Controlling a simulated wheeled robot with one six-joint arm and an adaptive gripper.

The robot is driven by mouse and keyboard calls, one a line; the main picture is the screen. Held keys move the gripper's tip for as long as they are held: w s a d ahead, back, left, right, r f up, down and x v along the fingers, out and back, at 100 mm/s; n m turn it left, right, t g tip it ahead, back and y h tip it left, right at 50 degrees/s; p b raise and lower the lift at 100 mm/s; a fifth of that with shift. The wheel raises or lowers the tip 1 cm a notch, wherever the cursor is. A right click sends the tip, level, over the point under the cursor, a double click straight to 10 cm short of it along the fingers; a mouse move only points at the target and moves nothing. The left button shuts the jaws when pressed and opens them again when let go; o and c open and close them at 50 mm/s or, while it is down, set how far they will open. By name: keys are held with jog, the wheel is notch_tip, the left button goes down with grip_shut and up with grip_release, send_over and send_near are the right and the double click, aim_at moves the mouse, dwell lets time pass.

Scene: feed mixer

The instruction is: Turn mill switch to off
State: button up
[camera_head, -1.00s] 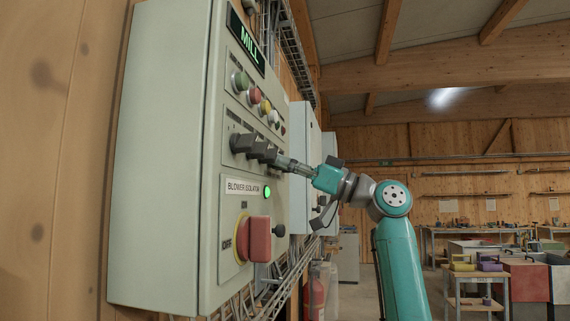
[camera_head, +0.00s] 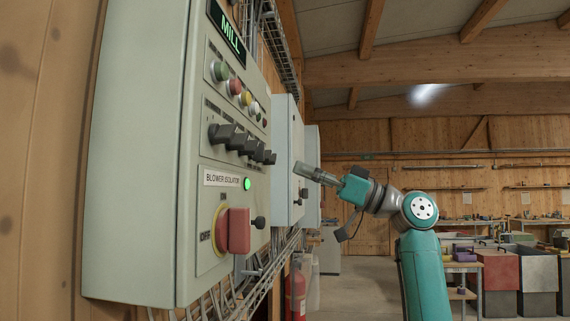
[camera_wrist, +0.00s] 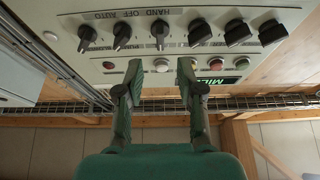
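The grey control box (camera_head: 140,150) marked MILL (camera_head: 226,32) fills the left of the head view. A row of black selector knobs (camera_head: 237,140) crosses its front below the coloured buttons. In the wrist view the row appears along the top, with the labels HAND, OFF and AUTO near it; one knob (camera_wrist: 160,33) lies beyond the gap between my fingers, and several others sit on both sides. I cannot tell which knob is the mill switch. My gripper (camera_wrist: 159,75) is open and empty, apart from the knobs. In the head view my gripper (camera_head: 303,172) is right of the row.
Below the knobs are a lit green lamp (camera_head: 247,184) and a red blower isolator handle (camera_head: 239,231). More grey boxes (camera_head: 285,160) stand farther along the wall. A fire extinguisher (camera_head: 297,290) hangs below.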

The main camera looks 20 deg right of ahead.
jog(key=shift+v, duration=1.3)
